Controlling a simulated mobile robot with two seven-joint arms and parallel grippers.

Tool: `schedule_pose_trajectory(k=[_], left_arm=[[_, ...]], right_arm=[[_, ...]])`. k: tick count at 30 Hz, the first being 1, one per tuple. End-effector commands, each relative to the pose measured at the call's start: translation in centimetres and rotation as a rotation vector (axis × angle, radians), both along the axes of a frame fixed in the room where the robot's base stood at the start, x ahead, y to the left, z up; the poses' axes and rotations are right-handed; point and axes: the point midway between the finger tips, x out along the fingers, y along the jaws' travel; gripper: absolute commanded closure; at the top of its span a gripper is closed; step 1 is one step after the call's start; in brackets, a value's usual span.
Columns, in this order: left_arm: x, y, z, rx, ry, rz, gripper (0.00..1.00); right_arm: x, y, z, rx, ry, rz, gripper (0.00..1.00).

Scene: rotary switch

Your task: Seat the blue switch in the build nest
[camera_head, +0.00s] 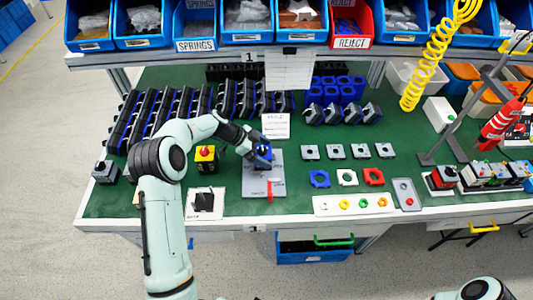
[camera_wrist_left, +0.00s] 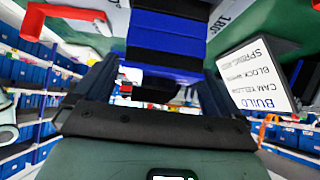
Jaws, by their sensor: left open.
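The blue switch (camera_head: 264,155), with a dark top, is at the upper end of the grey build nest plate (camera_head: 262,184), which has a red lever on it. My left gripper (camera_head: 257,151) is at the switch and partly covers it. In the left wrist view, the blue and black switch body (camera_wrist_left: 165,45) lies just ahead of the spread fingers, and the red lever (camera_wrist_left: 60,18) is at upper left. The jaws are open. Whether the switch is fully down in the nest cannot be told. My right gripper is out of view.
Black switch bodies (camera_head: 172,110) stand in rows at the back left, blue ones (camera_head: 335,92) at the back centre. A yellow block with a red knob (camera_head: 206,155) stands left of the nest. Small grey plates (camera_head: 335,151) lie to the right. A card marked BUILD (camera_wrist_left: 257,75) shows nearby.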

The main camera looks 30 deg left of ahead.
Motion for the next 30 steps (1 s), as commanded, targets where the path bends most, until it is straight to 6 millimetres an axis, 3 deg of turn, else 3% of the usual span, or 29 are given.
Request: schedule_pose_trajectory(k=[9,15,30], left_arm=[[-2.6,4.3,4.7,0.003,-0.001,0.004,0.02],[-3.6,5.9,6.6,0.002,0.001,0.0,0.02],[-3.9,6.2,7.1,0.0,0.002,-0.001,0.02]], right_arm=[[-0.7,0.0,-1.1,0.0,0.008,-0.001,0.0],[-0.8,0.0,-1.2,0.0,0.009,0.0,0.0],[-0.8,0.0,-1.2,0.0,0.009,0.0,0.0]])
